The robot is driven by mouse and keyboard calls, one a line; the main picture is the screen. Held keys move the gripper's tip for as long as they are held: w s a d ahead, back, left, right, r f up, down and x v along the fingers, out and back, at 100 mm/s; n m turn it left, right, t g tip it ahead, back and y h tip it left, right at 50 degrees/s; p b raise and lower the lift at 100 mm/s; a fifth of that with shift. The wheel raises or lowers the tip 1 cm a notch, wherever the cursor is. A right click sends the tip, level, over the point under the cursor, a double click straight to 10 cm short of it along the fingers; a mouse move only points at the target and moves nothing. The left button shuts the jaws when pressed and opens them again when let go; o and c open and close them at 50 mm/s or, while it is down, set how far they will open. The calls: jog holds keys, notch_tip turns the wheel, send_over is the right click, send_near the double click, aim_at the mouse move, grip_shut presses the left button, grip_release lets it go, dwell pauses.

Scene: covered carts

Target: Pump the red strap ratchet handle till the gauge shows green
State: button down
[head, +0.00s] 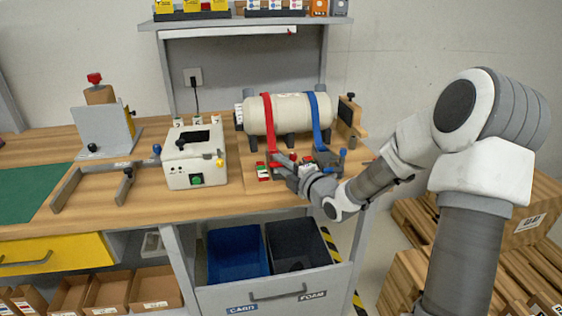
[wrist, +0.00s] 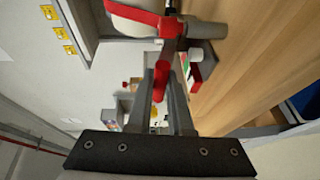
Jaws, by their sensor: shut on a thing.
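A cream cylinder (head: 290,113) lies on a wooden base, held by a red strap (head: 267,122) and a blue strap (head: 316,118). The red strap also shows at the top of the wrist view (wrist: 140,17). My gripper (head: 287,170) is low in front of the cylinder, at the red strap's ratchet. In the wrist view its fingers (wrist: 166,80) are shut on the red handle (wrist: 160,82). A small gauge plate (head: 262,172) with red, white and green parts sits left of my gripper; its reading is too small to tell.
A blue-knobbed ratchet (head: 328,157) stands right of my gripper. A white box with a green button (head: 195,155) stands on the bench to the left. Below are an open drawer with a blue bin (head: 237,254) and a dark bin (head: 296,246).

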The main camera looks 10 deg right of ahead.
jog(key=w+r+g+p, duration=0.1)
jog(key=r+g+p, duration=0.1)
jog(key=p, duration=0.3)
jog(key=w+r+m+g+h+p, duration=0.1)
jog(key=r+p, duration=0.1)
jog(key=p, duration=0.3)
jog(key=w+r+g+p, duration=0.1)
jog(key=r+g+p, duration=0.1)
jog(key=p, duration=0.4)
jog(key=shift+w+r+m+g+h, duration=0.15)
jog(key=shift+w+m+g+h, duration=0.15)
jog(key=shift+m, duration=0.1)
jog(key=shift+w+r+p, duration=0.15)
jog(key=shift+w+p, duration=0.2)
jog(key=shift+p, duration=0.5)
jog(key=shift+w+r+p, duration=0.25)
jog(key=shift+w+p, duration=0.25)
jog(key=shift+p, duration=0.05)
jog(key=shift+w+r+p, duration=0.25)
jog(key=shift+w+p, duration=0.2)
jog(key=shift+p, duration=0.05)
jog(key=shift+w, duration=0.1)
jog(key=c, duration=1.1)
grip_release()
jog(key=shift+f, duration=0.1)
